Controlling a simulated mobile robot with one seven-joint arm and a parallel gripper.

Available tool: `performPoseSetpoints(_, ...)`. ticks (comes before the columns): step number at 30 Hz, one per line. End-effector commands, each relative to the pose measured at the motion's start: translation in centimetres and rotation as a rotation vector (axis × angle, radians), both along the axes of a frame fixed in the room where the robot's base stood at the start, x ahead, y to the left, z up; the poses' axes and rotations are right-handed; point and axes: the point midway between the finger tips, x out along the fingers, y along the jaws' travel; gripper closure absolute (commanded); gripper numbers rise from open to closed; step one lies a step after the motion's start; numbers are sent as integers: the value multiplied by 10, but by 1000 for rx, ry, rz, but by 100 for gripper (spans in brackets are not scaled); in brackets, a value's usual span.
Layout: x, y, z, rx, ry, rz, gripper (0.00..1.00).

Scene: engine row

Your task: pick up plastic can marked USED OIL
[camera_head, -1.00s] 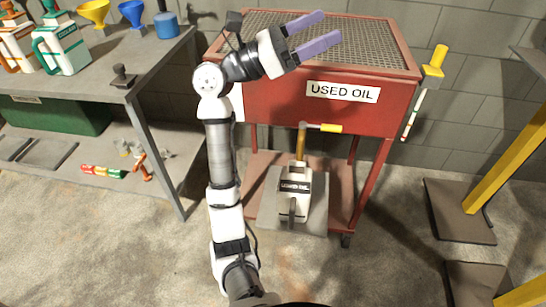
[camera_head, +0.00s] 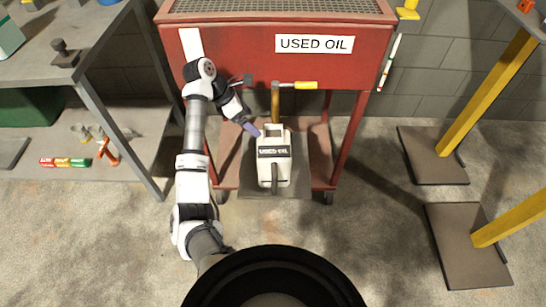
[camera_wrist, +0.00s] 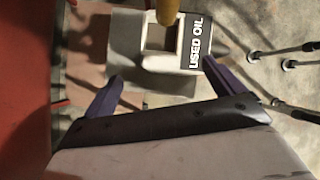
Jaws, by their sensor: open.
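The plastic can (camera_head: 274,167) is white with a black label reading USED OIL and a dark handle at its front. It stands on a grey tray on the red cart's lower shelf, under the drain valve. My gripper (camera_head: 252,131) is at the can's upper left in the head view, with one purple finger visible close to the can. In the wrist view the can (camera_wrist: 170,45) lies beyond and between the two spread fingers of my gripper (camera_wrist: 162,80). The gripper is open and empty. Whether a finger touches the can cannot be told.
The red cart (camera_head: 345,70) stands over the can, its valve spout (camera_head: 276,98) with a yellow handle (camera_head: 306,85) directly above it. The grey tray (camera_head: 248,185) lies beneath. A grey bench (camera_head: 85,75) is left; yellow posts (camera_head: 487,95) stand right. Floor in front is clear.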

Motion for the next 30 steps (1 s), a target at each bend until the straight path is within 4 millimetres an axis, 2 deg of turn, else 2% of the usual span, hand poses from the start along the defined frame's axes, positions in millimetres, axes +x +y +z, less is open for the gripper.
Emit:
performPoseSetpoints(3,1,-9,-12,-1,0,0,6)
performPoseSetpoints(11,2,-24,-28,-3,3,-2,6)
performPoseSetpoints(18,5,-43,-54,-3,0,1,6)
performPoseSetpoints(26,6,-44,-59,-2,-1,1,6)
performPoseSetpoints(27,6,-44,-59,-2,-1,1,8)
performPoseSetpoints(30,6,-44,-59,-2,-1,1,21)
